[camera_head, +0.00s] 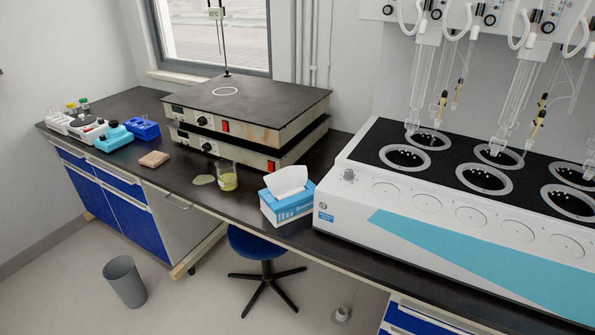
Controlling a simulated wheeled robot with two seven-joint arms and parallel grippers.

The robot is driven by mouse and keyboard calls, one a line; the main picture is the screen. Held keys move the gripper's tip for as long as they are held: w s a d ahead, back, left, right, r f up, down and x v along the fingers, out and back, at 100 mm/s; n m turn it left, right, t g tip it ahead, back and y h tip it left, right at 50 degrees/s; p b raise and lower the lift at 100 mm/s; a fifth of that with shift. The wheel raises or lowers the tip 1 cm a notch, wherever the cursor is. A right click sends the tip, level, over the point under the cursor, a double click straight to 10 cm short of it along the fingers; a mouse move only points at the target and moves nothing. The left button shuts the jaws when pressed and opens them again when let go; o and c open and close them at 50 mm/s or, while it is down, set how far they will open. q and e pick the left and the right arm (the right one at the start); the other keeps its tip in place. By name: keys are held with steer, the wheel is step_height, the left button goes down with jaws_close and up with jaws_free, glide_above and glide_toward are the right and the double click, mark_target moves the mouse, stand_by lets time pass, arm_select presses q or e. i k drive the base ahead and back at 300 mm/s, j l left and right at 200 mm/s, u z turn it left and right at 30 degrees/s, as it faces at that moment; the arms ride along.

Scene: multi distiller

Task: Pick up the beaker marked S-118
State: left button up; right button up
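A clear glass beaker (227,177) with yellow-green liquid in it stands upright on the dark bench top, in front of the stacked hot plates. Any marking on it is too small to read, so I cannot tell whether it says S-118. A small yellowish puddle (203,180) lies on the bench just left of it. Neither of my grippers shows in the head view.
A blue tissue box (284,208) stands right of the beaker, with the large white distiller (450,225) beyond it. Stacked hot plates (245,145) stand behind. A brown block (154,159) lies left. A blue stool (256,243) and grey bin (124,282) stand on the floor.

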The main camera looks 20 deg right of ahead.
mark_target(227, 175)
steer(key=z, duration=0.3)
steer(key=i+j+u, duration=0.15)
steer(key=i+u, duration=0.2)
steer(key=i, duration=0.2)
steer(key=i+u, duration=0.4)
steer(key=i, duration=0.1)
